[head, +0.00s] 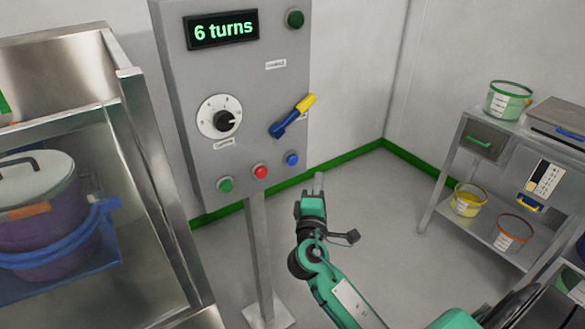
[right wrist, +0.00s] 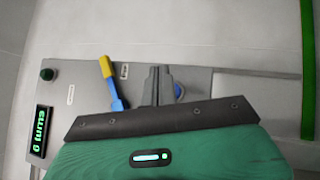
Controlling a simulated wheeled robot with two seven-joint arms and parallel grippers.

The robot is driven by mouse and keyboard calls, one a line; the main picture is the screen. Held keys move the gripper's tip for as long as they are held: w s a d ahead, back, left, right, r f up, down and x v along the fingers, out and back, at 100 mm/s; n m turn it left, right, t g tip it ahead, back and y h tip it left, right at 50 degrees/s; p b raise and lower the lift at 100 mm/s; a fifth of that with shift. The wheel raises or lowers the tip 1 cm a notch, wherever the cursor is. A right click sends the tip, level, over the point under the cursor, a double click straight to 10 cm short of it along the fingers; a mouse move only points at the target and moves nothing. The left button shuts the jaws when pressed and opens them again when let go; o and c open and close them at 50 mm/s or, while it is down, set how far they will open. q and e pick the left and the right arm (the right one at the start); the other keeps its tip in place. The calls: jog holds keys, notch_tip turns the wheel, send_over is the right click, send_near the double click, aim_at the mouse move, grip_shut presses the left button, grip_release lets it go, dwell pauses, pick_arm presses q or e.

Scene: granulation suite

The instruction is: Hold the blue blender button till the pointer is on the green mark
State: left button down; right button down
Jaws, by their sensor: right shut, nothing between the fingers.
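The blue button (head: 292,159) is at the lower right of the grey control panel (head: 240,80). It also shows in the right wrist view (right wrist: 179,91), partly hidden behind my fingers. My right gripper (head: 318,178) is shut and empty, in front of the panel and below and right of the button in the head view. I cannot tell whether the fingertips touch anything. A white dial (head: 206,118) with a black knob (head: 225,121) is on the panel; I cannot make out a green mark on it. The display (head: 222,28) reads "6 turns". My left gripper is not in view.
The panel has a red button (head: 260,172), a green button (head: 225,184), a dark green knob (head: 295,18) and a yellow-handled blue lever (head: 292,116). A steel cabinet with a purple drum (head: 40,215) stands left. A steel shelf (head: 470,205) with tubs stands right.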

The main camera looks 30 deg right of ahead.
pick_arm(q)
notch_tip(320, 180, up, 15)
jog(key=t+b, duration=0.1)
jog(key=b, duration=0.3)
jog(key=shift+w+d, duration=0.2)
pick_arm(e)
jog(key=n+t, duration=0.1)
jog(key=n, duration=0.4)
jog(key=s+n+t, duration=0.1)
jog(key=n, duration=0.4)
jog(key=s+n+t, duration=0.1)
jog(key=n+t, duration=0.1)
jog(key=n, duration=0.3)
jog(key=shift+s+a+f, duration=0.15)
jog(key=shift+s+f, duration=0.05)
jog(key=shift+f, duration=0.15)
jog(key=shift+y, duration=0.3)
jog(key=b, duration=0.1)
send_near(292, 160)
jog(key=shift+w+d+r, duration=1.55)
jog(key=shift+d+r, duration=0.1)
jog(key=shift+d, duration=0.75)
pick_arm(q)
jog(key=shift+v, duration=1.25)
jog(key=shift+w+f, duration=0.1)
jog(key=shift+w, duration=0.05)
pick_arm(e)
jog(key=shift+w, duration=0.15)
